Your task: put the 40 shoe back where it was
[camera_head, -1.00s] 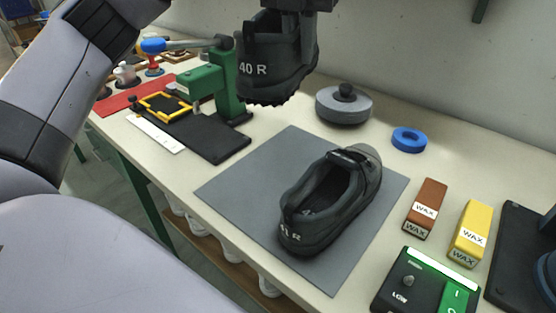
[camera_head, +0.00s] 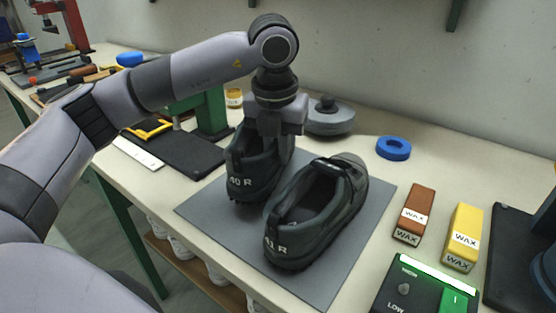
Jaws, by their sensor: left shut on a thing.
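The dark shoe marked 40 R (camera_head: 243,182) is at the left part of the grey mat (camera_head: 335,277), upright, its heel towards me. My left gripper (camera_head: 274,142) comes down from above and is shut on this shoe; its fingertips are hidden. I cannot tell whether the sole touches the mat. A second dark shoe, marked 41 R (camera_head: 318,215), stands on the mat just to the right. My right gripper is not in view.
A green press (camera_head: 211,108) with a black base stands left of the mat. A grey round tin (camera_head: 330,117) and a blue ring (camera_head: 393,148) lie behind. Brown (camera_head: 413,215) and yellow (camera_head: 463,238) wax blocks and a green-black control box (camera_head: 428,288) are at right.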

